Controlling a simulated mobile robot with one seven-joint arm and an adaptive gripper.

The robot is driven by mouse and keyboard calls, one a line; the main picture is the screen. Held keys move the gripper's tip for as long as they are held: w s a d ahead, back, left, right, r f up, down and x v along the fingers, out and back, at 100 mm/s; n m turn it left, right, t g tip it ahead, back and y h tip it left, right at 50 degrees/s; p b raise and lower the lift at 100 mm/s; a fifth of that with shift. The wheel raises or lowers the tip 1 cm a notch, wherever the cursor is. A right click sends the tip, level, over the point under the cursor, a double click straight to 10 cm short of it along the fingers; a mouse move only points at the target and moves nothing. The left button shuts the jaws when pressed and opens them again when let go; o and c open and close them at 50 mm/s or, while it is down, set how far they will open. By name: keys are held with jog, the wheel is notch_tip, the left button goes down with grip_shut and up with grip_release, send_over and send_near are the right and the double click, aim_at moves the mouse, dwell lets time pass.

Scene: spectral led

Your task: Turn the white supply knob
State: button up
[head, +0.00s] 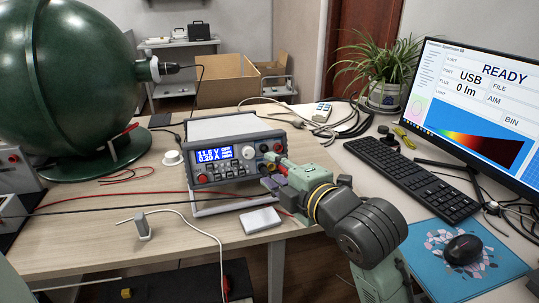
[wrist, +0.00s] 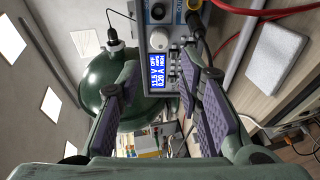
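The power supply (head: 226,150) stands on the wooden bench, with a lit blue display reading about 11.5 V and 0.20 A. Its white knob (head: 248,153) is on the front panel, right of the display. In the wrist view the white knob (wrist: 158,41) shows clearly beside the display, beyond the fingertips. My gripper (head: 272,176) is in front of the right part of the panel. In the wrist view my gripper (wrist: 161,64) is open and empty, its purple-padded fingers wide apart. The knob appears between the finger directions, with no visible contact.
Red and black leads run across the bench. A white flat box (head: 260,220) lies in front of the supply. A large green sphere (head: 65,75) stands left. A monitor (head: 475,100), keyboard (head: 427,183) and mouse (head: 463,249) are at right.

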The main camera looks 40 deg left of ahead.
aim_at(249, 154)
jog(key=p+x, duration=0.2)
jog(key=x, duration=0.8)
jog(key=shift+c, duration=0.4)
grip_shut()
